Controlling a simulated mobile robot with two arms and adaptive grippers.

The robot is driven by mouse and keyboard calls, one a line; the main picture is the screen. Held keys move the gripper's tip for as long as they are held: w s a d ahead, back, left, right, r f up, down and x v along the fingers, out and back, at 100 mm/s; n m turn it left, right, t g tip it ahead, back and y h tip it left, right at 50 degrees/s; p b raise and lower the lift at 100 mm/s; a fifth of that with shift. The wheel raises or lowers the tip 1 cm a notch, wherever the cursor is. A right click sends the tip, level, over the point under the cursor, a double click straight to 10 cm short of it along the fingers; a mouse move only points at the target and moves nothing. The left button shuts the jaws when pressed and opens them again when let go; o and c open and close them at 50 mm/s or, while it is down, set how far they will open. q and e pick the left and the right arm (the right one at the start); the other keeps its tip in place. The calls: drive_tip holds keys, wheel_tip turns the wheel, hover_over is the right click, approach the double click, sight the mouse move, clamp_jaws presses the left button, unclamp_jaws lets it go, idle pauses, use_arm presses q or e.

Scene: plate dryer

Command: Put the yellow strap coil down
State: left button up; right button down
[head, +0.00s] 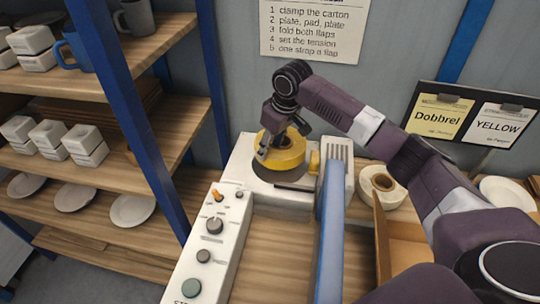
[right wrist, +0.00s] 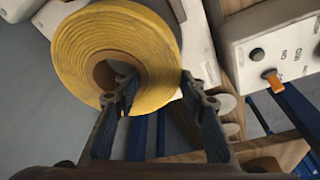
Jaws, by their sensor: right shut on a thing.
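The yellow strap coil (head: 288,158) is at the back of the white machine (head: 243,150), above a dark round disc (head: 290,185). I cannot tell whether it touches the disc. My right gripper (head: 273,136) reaches it from above and is shut on the coil's ring. In the right wrist view, the coil (right wrist: 80,50) shows its face and brown core. One finger of the gripper (right wrist: 157,84) is at the core hole and the other is at the outer edge. My left gripper is not in view.
A pale strap coil (head: 368,190) lies on the table right of the machine, near an open carton (head: 385,235). A blue bar (head: 329,230) rises in front. The control panel (head: 203,235) is front left. Shelves (head: 150,178) with plates and boxes stand left.

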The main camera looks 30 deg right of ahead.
drive_tip(key=shift+a+f, duration=0.1)
drive_tip(key=shift+f, duration=0.45)
drive_tip(key=x, duration=0.2)
drive_tip(key=p+x, duration=0.1)
drive_tip(key=shift+s+d+f, duration=0.2)
drive_tip(key=shift+s+f, duration=0.05)
drive_tip(key=shift+f, duration=0.05)
drive_tip(key=shift+s, duration=0.1)
drive_tip(key=c, duration=1.2)
unclamp_jaws()
drive_tip(key=shift+f, duration=0.1)
drive_tip(key=shift+r, duration=0.35)
drive_tip(key=b+v, duration=0.2)
drive_tip(key=v, duration=0.9)
drive_tip(key=shift+s+r+b, duration=0.2)
drive_tip(key=shift+r+b, duration=0.05)
drive_tip(key=shift+b, duration=0.1)
